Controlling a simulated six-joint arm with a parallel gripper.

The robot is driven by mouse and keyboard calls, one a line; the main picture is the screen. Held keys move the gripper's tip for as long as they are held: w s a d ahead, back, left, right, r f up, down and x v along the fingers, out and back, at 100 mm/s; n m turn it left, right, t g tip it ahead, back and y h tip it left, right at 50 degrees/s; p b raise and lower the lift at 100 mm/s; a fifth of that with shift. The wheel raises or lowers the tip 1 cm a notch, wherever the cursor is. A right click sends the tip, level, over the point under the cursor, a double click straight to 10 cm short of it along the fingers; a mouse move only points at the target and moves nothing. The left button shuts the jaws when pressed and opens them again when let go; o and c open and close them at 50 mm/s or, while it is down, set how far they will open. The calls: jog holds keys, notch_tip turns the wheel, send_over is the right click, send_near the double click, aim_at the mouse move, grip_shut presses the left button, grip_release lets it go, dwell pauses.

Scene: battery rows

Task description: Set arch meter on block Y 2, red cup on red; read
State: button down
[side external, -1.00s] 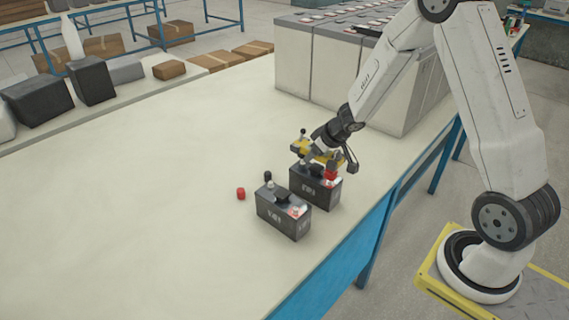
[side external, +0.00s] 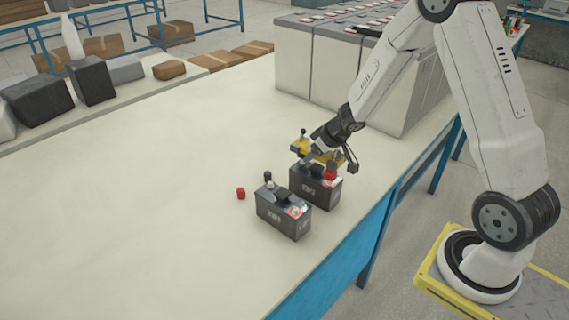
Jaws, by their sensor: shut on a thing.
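The yellow arch meter (side external: 301,150) is held in my gripper (side external: 318,158) over the far dark battery block (side external: 314,190). The meter's red cup (side external: 331,174) is at the right end of that block's top; I cannot tell whether it touches the terminal. My gripper is shut on the meter and hides part of it. A second dark block (side external: 284,218) stands nearer, with a black cap (side external: 268,176) at its left end. The block labels are too small to read surely. The meter's reading does not show.
A loose red cap (side external: 241,194) lies on the pale table (side external: 150,235) left of the blocks. Large grey battery cases (side external: 335,68) stand behind my gripper. The table's blue front edge (side external: 335,270) is close to the blocks. The left of the table is clear.

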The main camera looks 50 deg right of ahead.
aim_at(328, 154)
jog(key=shift+f, duration=1.1)
dwell(0.3)
grip_release()
jog(key=shift+f, duration=0.1)
jog(key=shift+v, duration=3.9)
jog(key=shift+a, duration=0.1)
